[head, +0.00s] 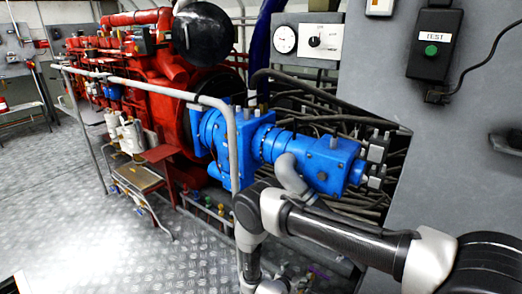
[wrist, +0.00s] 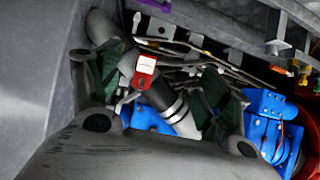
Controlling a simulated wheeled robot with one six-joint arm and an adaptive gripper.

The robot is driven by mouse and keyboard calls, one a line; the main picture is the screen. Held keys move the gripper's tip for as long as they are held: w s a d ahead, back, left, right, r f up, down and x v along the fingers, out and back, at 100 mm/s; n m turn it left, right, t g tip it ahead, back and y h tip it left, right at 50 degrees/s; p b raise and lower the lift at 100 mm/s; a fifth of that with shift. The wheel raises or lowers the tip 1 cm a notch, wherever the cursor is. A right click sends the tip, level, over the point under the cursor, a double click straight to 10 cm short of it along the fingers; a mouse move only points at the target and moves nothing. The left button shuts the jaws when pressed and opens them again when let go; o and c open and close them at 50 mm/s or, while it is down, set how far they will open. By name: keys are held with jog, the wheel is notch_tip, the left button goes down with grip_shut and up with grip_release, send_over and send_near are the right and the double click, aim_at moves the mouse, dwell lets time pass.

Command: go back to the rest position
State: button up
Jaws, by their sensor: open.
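My gripper (wrist: 163,88) shows in the wrist view, with one dark green finger at the left and one at the right, spread apart. Between and beyond them is a grey and black pipe-like part (wrist: 172,102) with a red piece with a white label (wrist: 144,72). I cannot tell how far it is from the fingers, and nothing is visibly gripped. In the head view my arm reaches in from the lower right and bends down at the bottom middle; the gripper itself is not visible there.
A blue hydraulic unit (head: 318,160) on a red engine (head: 165,95) stands behind my arm. A grey rail (head: 150,88) runs along the engine. A grey panel (head: 460,150) with a black TEST button box (head: 434,45) stands right. Metal floor (head: 60,205) is clear at left.

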jog(key=s+a+f+n+g+y, duration=0.3)
jog(key=s+f+g, duration=0.1)
jog(key=s+f, duration=0.15)
jog(key=s+a+r+n+g+y, duration=0.2)
jog(key=s+a+r+g+y, duration=0.1)
jog(key=a+r, duration=0.15)
notch_tip(320, 180, up, 26)
jog(key=n+g+y, duration=0.2)
jog(key=n+g, duration=0.1)
jog(key=g, duration=0.2)
jog(key=s+d+r+t, duration=0.2)
jog(key=s+d+r, duration=0.3)
jog(key=d+r, duration=0.5)
jog(key=s+d+r+t+h, duration=0.1)
jog(key=s+d+r, duration=0.5)
jog(key=r, duration=1.1)
jog(key=s+d+r+m+t, duration=0.1)
jog(key=s+d+r+t, duration=0.2)
jog(key=d+r, duration=1)
jog(key=shift+s+d+r+t+h, duration=0.35)
jog(key=shift+s+r, duration=0.5)
jog(key=shift+s, duration=0.3)
